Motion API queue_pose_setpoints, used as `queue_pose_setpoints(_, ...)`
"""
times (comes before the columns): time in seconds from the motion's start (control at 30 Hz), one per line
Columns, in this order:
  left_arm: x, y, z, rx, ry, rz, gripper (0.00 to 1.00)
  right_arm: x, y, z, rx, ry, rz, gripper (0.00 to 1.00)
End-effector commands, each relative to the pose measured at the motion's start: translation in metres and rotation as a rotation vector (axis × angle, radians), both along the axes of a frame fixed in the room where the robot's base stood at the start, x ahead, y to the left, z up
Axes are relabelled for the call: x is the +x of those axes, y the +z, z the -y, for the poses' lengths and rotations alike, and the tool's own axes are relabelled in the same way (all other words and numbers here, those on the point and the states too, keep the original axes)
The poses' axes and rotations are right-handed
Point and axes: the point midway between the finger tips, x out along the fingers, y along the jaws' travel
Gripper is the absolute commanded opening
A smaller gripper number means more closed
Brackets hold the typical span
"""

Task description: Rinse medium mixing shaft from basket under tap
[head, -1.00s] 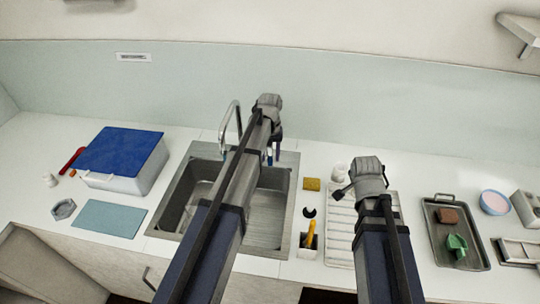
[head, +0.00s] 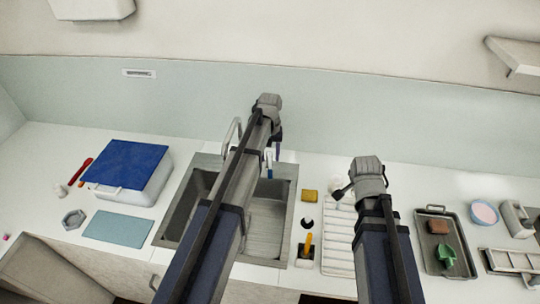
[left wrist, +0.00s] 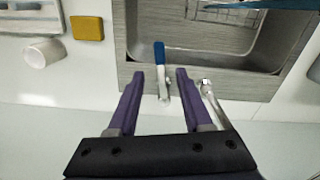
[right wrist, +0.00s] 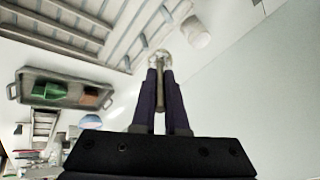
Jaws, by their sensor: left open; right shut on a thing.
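The tap (head: 232,135) rises behind the sink (head: 285,225); its blue-tipped lever (left wrist: 159,52) also shows in the left wrist view. My left gripper (left wrist: 160,74) is open there, with the lever's pale stem between its fingers; I cannot tell whether they touch it.
A white box with a blue lid (head: 127,162) and a blue mat (head: 118,226) lie left of the sink. A yellow sponge (head: 310,195), a holder with a yellow handle (head: 305,254) and a white rack (head: 338,258) stand right of it. A grey tray (head: 440,262) lies farther right.

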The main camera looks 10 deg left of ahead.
Motion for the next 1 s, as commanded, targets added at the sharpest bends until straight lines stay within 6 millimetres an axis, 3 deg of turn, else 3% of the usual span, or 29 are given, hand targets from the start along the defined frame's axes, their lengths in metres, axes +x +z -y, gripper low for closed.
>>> queue_pose_setpoints(0.03,0.0,0.016,0.0,0.0,0.0,0.0,0.5,0.0,0.017,0.0,0.0,0.0,0.0,0.0)
queue_pose_setpoints(0.1,0.0,0.027,0.0,0.0,0.0,0.0,0.5,0.0,0.027,0.0,0.0,0.0,0.0,0.0)
queue_pose_setpoints(0.3,0.0,0.045,0.0,0.0,0.0,0.0,0.5,0.0,0.045,0.0,0.0,0.0,0.0,0.0)
queue_pose_setpoints(0.73,-0.002,0.045,0.001,0.001,-0.003,0.0,0.5,0.0,0.044,0.0,0.0,0.0,0.0,0.0)
queue_pose_setpoints(0.87,-0.027,0.029,0.01,0.007,-0.042,-0.004,0.5,0.0,0.029,0.0,0.0,0.0,0.0,0.0)
queue_pose_setpoints(1.0,-0.085,-0.003,0.031,0.026,-0.142,-0.013,0.5,0.0,-0.003,0.0,0.0,0.0,0.0,0.0)
